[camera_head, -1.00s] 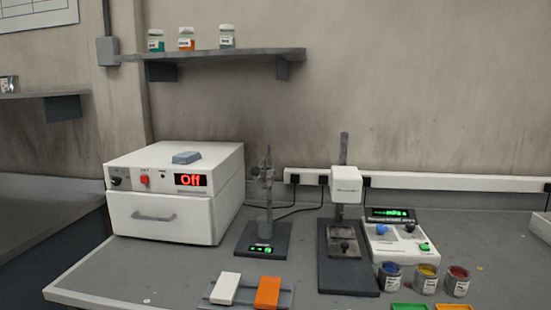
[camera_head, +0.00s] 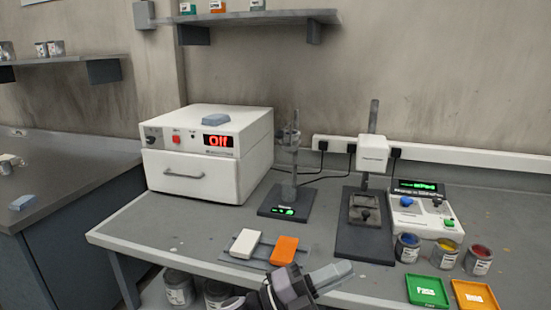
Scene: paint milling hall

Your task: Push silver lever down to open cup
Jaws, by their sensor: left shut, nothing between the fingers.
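A grey stand (camera_head: 294,165) with a clamp-like part near its top and a green-lit dark base stands mid-bench. A second stand has a white head (camera_head: 372,155) and a dark base (camera_head: 364,240) with a small metal plate and dark knob. The silver lever and the cup are too small to tell apart on these stands. My left gripper (camera_head: 338,275) shows at the bottom centre, shut and empty, pointing right. It is in front of the bench stands and apart from them. My right gripper is not in view.
A white oven-like box (camera_head: 208,150) reading "Off" stands at left. White (camera_head: 244,243) and orange (camera_head: 285,250) blocks lie on a grey tray near the front edge. Paint cans (camera_head: 446,250), a green tray (camera_head: 427,291) and a control box (camera_head: 425,217) are at right.

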